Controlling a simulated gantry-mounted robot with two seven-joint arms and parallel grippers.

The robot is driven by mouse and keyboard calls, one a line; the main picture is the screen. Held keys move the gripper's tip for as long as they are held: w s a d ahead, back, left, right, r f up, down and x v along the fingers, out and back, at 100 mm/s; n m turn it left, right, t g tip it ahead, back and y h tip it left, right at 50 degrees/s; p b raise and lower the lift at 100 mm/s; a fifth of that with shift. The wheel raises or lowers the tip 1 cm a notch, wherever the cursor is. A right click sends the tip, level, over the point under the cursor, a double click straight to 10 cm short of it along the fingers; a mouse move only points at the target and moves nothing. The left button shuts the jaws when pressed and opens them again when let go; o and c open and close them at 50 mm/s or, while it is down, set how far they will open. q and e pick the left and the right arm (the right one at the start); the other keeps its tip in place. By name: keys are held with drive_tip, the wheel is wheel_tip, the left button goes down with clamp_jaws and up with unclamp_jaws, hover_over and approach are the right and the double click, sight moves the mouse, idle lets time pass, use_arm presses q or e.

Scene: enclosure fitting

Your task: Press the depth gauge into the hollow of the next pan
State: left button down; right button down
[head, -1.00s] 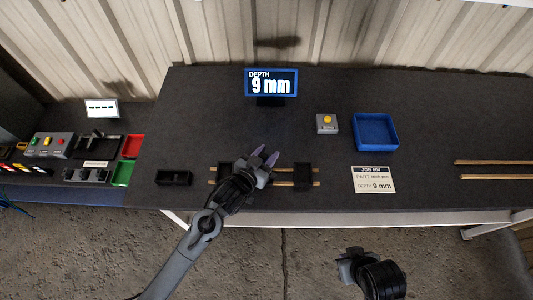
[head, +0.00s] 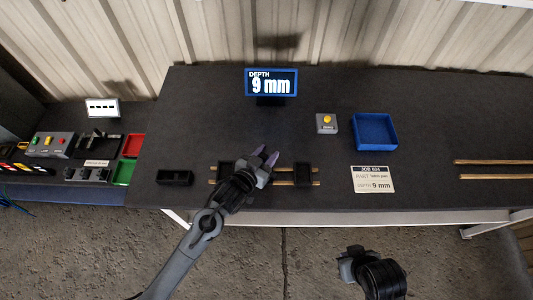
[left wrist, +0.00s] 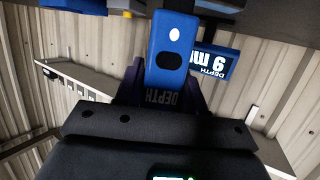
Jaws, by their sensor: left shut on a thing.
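My left gripper (head: 265,158) is over the rails at the middle of the bench, between two dark pans. It is shut on the depth gauge, which the arm hides in the head view. In the left wrist view the gauge (left wrist: 172,45) is a blue body with a white dot and a dark oval, between the purple fingers. One pan (head: 302,175) sits on the rails just right of the gripper, its hollow facing up. Another pan (head: 226,170) is on the left, partly behind the arm. My right gripper (head: 352,262) is low, in front of the bench; its jaws are unclear.
A black holder (head: 174,177) lies left of the rails (head: 282,183). A display (head: 271,83) reads 9 mm. A yellow-button box (head: 327,123), a blue tray (head: 375,131) and a job card (head: 373,180) stand to the right.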

use_arm(q)
drive_tip(key=shift+r+p, duration=0.1)
drive_tip(key=shift+p, duration=0.25)
idle(0.4)
drive_tip(key=shift+f, duration=0.25)
idle(0.6)
idle(0.5)
drive_tip(key=shift+f, duration=0.3)
idle(0.8)
drive_tip(key=shift+a, duration=0.1)
drive_tip(key=shift+r+p, duration=0.5)
drive_tip(key=shift+p, duration=0.1)
wheel_tip(320, 180, up, 7)
drive_tip(key=p, duration=0.6)
drive_tip(key=shift+f, duration=0.2)
